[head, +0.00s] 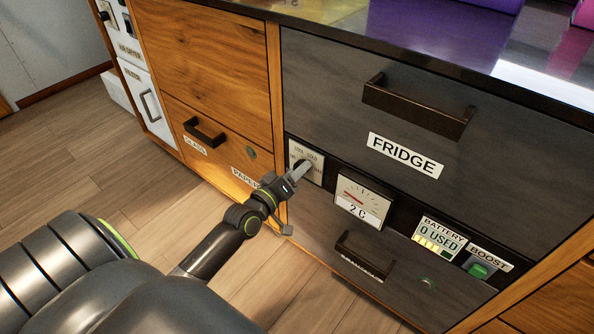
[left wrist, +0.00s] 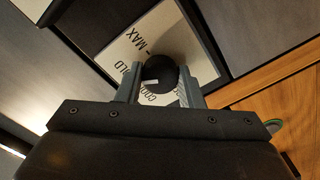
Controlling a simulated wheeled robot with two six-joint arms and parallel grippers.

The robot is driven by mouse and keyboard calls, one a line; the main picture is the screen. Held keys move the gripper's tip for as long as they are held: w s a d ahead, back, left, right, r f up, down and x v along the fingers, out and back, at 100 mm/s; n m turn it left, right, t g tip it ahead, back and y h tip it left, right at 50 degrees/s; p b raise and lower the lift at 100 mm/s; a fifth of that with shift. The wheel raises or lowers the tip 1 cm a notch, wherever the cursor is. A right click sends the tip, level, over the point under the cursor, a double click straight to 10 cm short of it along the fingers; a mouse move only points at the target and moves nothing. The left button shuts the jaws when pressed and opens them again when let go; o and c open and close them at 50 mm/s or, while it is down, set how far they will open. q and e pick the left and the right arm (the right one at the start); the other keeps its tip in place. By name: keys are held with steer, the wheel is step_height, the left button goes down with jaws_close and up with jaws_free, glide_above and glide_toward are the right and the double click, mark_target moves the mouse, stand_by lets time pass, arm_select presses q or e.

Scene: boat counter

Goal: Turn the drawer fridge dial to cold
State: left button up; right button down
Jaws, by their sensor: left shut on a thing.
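The fridge dial (left wrist: 160,76) is a round black knob with a white pointer mark, on a pale plate (left wrist: 133,49) with partly readable lettering, "COLD" and "MAX". In the head view the plate (head: 296,152) sits at the left of the dark strip below the fridge drawer (head: 335,85). My left gripper (head: 297,172) reaches the dial and hides part of it in the head view. In the left wrist view my left gripper (left wrist: 160,84) has one finger on each side of the knob, shut on it. My right gripper is not in view.
A gauge reading 2 C (head: 361,203), a battery display (head: 438,236) and a green boost switch (head: 479,270) lie right of the dial. The fridge handle (head: 418,108) juts out above. A lower handle (head: 364,254) juts out below. Wooden drawers (head: 205,65) stand left.

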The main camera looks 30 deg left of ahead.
arm_select(q)
steer(key=o, duration=1)
